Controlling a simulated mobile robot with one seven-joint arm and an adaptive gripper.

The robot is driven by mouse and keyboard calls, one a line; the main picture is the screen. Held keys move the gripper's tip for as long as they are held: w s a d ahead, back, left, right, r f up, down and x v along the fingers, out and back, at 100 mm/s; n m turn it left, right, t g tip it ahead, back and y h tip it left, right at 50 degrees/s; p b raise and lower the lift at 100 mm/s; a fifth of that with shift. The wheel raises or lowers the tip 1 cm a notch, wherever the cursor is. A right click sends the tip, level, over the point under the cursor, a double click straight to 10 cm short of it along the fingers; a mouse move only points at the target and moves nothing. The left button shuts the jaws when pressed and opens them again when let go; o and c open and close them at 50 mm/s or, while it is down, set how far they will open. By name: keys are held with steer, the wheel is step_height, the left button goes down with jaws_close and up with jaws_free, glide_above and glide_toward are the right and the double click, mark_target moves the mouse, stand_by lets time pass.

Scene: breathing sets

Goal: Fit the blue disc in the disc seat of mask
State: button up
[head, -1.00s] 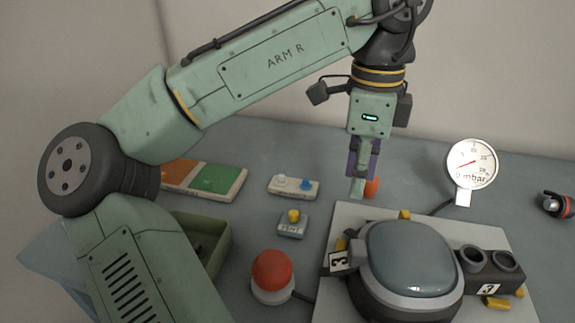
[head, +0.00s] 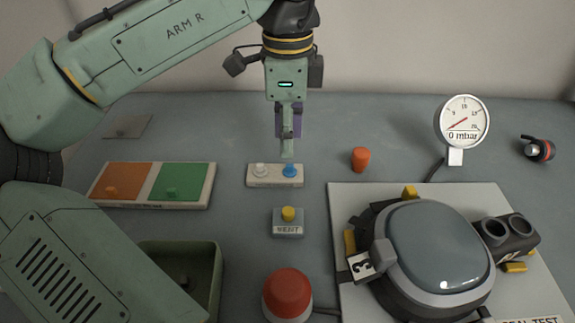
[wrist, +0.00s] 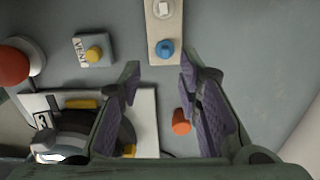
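The blue disc (head: 291,171) sits on the right end of a small pale holder (head: 262,181), next to a white disc (head: 261,170). It also shows in the wrist view (wrist: 165,48), just beyond my fingertips. The mask (head: 436,246), with a grey visor and a "3" tag, lies on a pale plate at the right. I cannot make out which part of it is the disc seat. My gripper (head: 288,148) points down above the blue disc. In the wrist view my gripper (wrist: 160,67) is open, with nothing between its fingers.
An orange plug (head: 361,159) stands right of the holder. A yellow-topped button box (head: 288,223) and a red button (head: 288,293) stand in front. An orange-green tray (head: 152,185) and green bin (head: 212,255) are left. A gauge (head: 463,122) stands behind the mask.

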mark_target(292, 165)
steer(key=shift+w+d+f+p, duration=0.1)
steer(key=shift+f, duration=1)
steer(key=shift+w+d+f+p, duration=0.15)
steer(key=shift+f, duration=1)
steer(key=shift+w+d+f+p, duration=0.1)
steer(key=shift+f, duration=1)
jaws_close()
